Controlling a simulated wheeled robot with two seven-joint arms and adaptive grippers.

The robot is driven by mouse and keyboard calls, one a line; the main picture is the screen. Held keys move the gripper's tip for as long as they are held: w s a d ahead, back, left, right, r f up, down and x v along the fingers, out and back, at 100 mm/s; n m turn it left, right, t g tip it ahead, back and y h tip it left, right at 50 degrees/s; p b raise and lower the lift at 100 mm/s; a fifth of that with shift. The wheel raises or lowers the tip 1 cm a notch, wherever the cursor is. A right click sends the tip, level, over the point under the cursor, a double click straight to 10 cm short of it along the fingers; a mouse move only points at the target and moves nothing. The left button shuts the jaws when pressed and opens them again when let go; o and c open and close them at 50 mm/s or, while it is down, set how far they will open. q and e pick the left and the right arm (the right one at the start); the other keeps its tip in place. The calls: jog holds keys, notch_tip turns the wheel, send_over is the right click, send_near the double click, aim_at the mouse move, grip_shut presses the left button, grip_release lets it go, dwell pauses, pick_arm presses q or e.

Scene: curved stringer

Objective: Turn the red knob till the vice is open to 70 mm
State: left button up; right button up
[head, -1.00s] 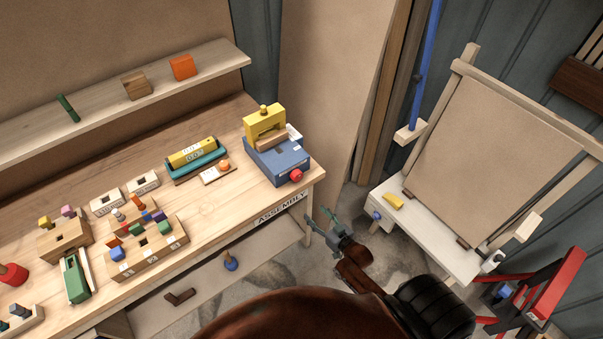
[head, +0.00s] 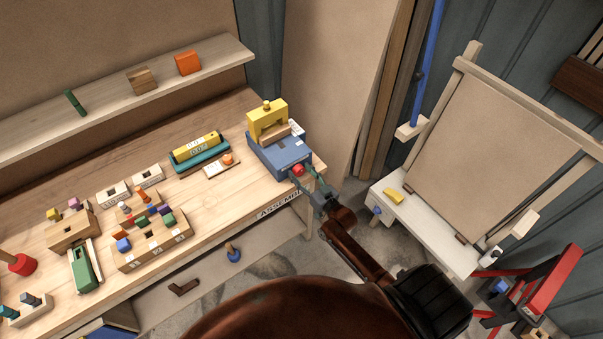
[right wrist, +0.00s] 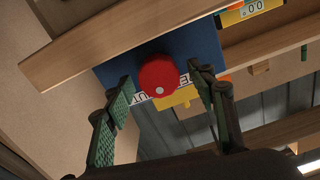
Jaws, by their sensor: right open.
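The red knob (head: 297,170) sits on the near face of the blue box (head: 281,154) at the right end of the workbench. A yellow frame (head: 267,122) stands on the box, with a light wooden piece (head: 274,134) at its opening. My right gripper (head: 312,180) is open and empty, its fingers pointing at the knob from the front right. In the right wrist view the knob (right wrist: 158,77) lies between the green-padded fingertips (right wrist: 161,82), with gaps on both sides; I cannot tell whether it is within their reach. The left gripper is not in view.
A teal-and-yellow gauge (head: 199,150) and a white card (head: 217,167) lie left of the box. Several wooden fixtures with coloured pegs fill the bench further left. An easel (head: 493,140) stands right.

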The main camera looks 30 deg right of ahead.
jog(key=shift+c, duration=0.2)
jog(key=c, duration=1.1)
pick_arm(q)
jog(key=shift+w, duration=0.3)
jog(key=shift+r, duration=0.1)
pick_arm(e)
jog(key=shift+n, duration=0.3)
jog(key=n, duration=0.2)
jog(key=shift+a+n+p, duration=0.1)
jog(key=shift+n+p, duration=0.25)
jog(key=shift+n, duration=0.05)
jog(key=n, duration=0.3)
jog(key=shift+f+n, duration=0.1)
jog(key=shift+n, duration=0.2)
jog(key=n, duration=0.3)
jog(key=shift+a+b, duration=0.1)
jog(key=shift+b, duration=0.2)
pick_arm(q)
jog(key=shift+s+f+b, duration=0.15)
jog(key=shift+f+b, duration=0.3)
pick_arm(e)
jog(key=shift+f+n, duration=0.1)
jog(key=shift+n, duration=1.7)
